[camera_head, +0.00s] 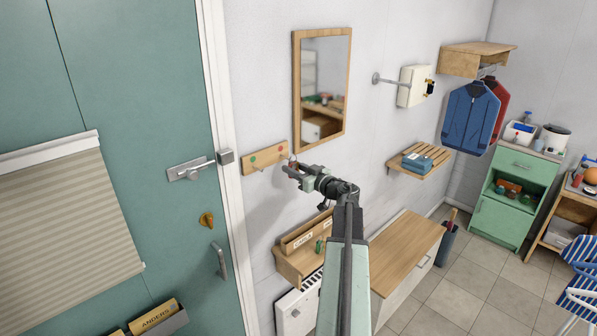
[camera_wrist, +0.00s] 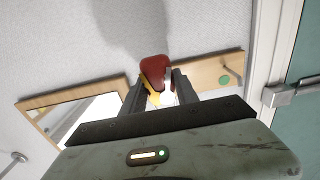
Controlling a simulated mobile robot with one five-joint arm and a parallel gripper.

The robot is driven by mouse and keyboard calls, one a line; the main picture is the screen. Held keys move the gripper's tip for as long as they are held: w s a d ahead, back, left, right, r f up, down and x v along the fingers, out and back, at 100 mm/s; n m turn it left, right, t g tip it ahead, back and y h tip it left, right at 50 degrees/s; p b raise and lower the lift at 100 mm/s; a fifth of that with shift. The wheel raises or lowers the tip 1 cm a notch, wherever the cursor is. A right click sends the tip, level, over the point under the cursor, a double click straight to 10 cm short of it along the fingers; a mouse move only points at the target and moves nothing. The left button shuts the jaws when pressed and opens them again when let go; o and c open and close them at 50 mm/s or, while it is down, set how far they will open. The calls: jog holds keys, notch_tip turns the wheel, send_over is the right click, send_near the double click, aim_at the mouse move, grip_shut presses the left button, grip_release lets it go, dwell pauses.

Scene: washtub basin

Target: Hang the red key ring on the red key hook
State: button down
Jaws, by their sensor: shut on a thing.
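My gripper (camera_head: 291,168) is at the right end of a wooden hook board (camera_head: 262,158) on the wall. The board has a green dot (camera_head: 253,158) at left and a red dot (camera_head: 281,149) at right, marking the red key hook; the hook itself is too small to make out. In the wrist view my gripper (camera_wrist: 158,92) is shut on the red key ring (camera_wrist: 153,68), with a red fob and a yellow part between the fingers. The board (camera_wrist: 205,71) is behind it; its red dot is hidden there. I cannot tell whether ring and hook touch.
A framed mirror (camera_head: 297,90) hangs above and right of my gripper. A wooden letter shelf (camera_head: 296,267) is below. The door frame (camera_head: 217,90) and the green door (camera_head: 130,60) with its latch are at left.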

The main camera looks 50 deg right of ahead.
jog(key=shift+w+d+f+b, duration=0.1)
jog(key=shift+w+f+b, duration=0.15)
jog(key=shift+w, duration=0.4)
jog(key=shift+w+f+b, duration=0.25)
jog(key=shift+w+f, duration=0.05)
jog(key=shift+w, duration=0.35)
jog(key=shift+w+d+f+b, duration=0.1)
jog(key=shift+w+f+b, duration=0.15)
jog(key=shift+w, duration=0.4)
jog(key=c, duration=0.9)
grip_release()
jog(key=shift+o, duration=0.2)
jog(key=s, duration=0.8)
jog(key=shift+a, duration=0.3)
jog(key=shift+w, duration=0.1)
